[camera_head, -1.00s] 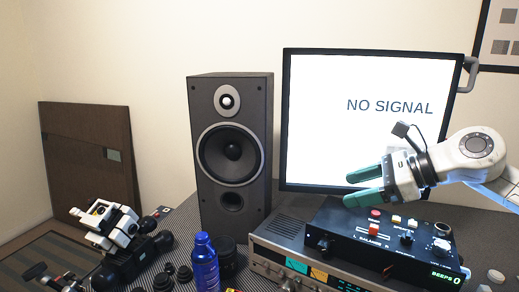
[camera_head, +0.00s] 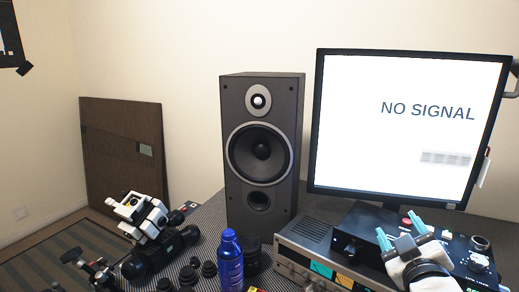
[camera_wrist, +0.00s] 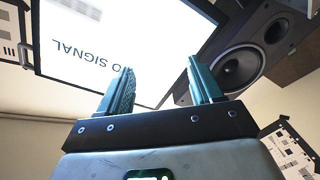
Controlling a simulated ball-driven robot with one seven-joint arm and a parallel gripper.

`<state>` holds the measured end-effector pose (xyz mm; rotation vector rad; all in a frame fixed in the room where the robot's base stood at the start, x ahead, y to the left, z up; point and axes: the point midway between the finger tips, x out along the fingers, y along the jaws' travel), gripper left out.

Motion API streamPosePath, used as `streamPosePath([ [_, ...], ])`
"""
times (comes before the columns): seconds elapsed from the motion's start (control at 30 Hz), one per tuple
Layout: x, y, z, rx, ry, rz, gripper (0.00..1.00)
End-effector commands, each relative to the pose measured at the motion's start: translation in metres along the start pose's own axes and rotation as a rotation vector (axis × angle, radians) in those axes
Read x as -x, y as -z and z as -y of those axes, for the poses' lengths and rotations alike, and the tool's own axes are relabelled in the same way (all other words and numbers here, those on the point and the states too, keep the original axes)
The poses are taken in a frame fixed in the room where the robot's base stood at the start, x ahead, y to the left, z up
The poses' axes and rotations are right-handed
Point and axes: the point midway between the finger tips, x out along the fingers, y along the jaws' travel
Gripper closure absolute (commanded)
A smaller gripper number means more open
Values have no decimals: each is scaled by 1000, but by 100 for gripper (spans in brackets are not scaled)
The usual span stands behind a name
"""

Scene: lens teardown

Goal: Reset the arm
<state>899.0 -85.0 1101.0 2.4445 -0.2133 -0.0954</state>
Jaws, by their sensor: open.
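My gripper (camera_head: 401,236) is at the lower right of the head view, in front of the black control box. Its two teal fingers point up and stand apart with nothing between them. In the wrist view my gripper (camera_wrist: 161,88) is also open and empty, with the monitor and the speaker beyond the fingers. The lower part of my arm runs out of the head view's bottom edge.
A black control box (camera_head: 352,247) sits on a silver receiver (camera_head: 294,262). Behind stand a monitor (camera_head: 400,130) reading NO SIGNAL and a tall speaker (camera_head: 262,205). A blue bottle (camera_head: 230,262), dark lens parts (camera_head: 208,269) and a white-and-black device (camera_head: 140,215) are at left.

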Motion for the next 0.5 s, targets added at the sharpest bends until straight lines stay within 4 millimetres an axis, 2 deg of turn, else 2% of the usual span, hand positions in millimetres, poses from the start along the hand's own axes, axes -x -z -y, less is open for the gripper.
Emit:
streamPosePath([
  [0.03,14,-27,22,-72,61,81,35],
  [0.17,57,-90,69,-238,200,297,35],
  [0.2,73,-108,83,-281,241,365,35],
  [0.33,132,-160,121,-396,361,584,35],
  [0.5,216,-212,151,-487,482,858,35],
])
